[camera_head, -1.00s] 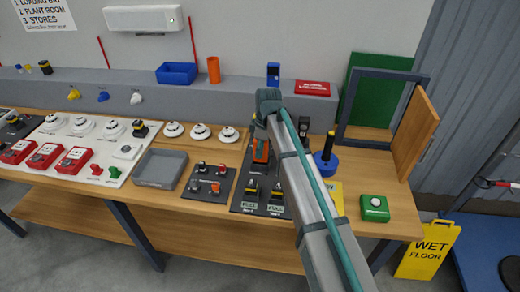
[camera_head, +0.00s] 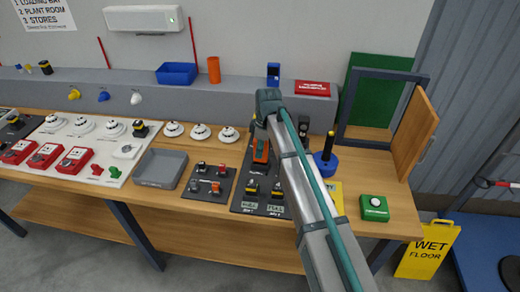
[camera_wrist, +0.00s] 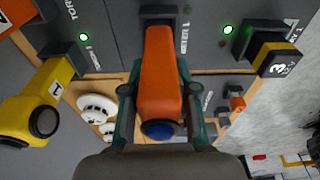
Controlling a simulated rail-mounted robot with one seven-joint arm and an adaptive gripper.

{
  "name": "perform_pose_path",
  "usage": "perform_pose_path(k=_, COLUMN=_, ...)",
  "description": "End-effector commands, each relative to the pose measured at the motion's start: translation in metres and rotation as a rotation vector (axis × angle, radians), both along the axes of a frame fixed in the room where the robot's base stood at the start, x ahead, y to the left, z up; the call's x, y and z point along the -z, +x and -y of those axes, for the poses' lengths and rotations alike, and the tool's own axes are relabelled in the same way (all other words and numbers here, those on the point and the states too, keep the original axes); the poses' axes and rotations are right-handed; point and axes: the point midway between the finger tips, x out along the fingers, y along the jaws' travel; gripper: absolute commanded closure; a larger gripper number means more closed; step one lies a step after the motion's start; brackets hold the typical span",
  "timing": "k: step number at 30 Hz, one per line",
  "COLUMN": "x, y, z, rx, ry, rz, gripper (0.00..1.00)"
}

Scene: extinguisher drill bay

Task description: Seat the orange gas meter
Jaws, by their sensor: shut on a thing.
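The orange gas meter (camera_head: 261,150) stands over the dark charging board (camera_head: 240,203), partly hidden by my arm. In the wrist view the meter (camera_wrist: 161,75) is a long orange body with a blue round part at its near end. My gripper (camera_wrist: 160,85) is shut on it, one finger along each side. The meter's far end is at a dark socket block (camera_wrist: 160,13) on the board. I cannot tell whether it is fully in the socket. Small lettering and a small unlit-looking lamp show beside that block.
A yellow torch (camera_wrist: 35,100) sits left of the meter, and a black-yellow battery marked 3 (camera_wrist: 275,57) sits right; green lamps glow by both. A small board of plugs (camera_head: 210,182), a grey tray (camera_head: 161,168) and a blue stand (camera_head: 326,161) are nearby.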

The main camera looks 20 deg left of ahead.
Motion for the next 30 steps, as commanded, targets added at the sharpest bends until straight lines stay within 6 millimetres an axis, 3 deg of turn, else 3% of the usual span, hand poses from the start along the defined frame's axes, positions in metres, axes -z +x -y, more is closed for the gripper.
perform_pose_path(k=30, x=0.012, y=0.0, z=0.0, rx=0.0, ry=0.0, rz=0.0, gripper=1.0)
